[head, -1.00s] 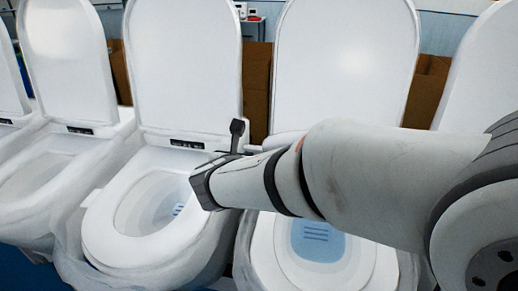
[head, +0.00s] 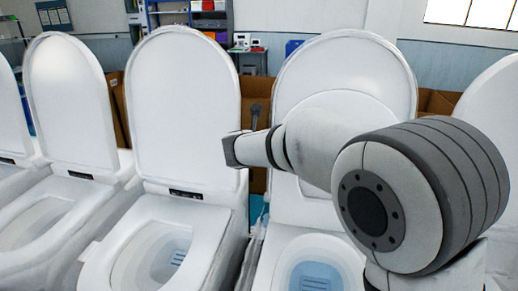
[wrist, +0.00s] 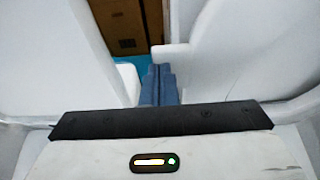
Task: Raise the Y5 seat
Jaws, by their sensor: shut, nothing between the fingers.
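The toilet (head: 312,245) behind and below my arm has its lid (head: 345,55) up. A smaller rounded white panel, its seat (head: 330,101), stands upright in front of the lid; my arm covers its lower part. I cannot read a Y5 label. My gripper shows in the wrist view as two blue-grey fingers (wrist: 158,76) close together, shut and empty. They point into the gap between two toilets, beside white upright panels. In the head view the arm's end is left of the raised seat; whether it touches the seat is not clear.
The toilet to the left (head: 165,235) has its lid (head: 185,110) up and its seat down. More toilets stand close on both sides. Brown cardboard (head: 436,100) stands behind the row. The gaps between toilets are narrow.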

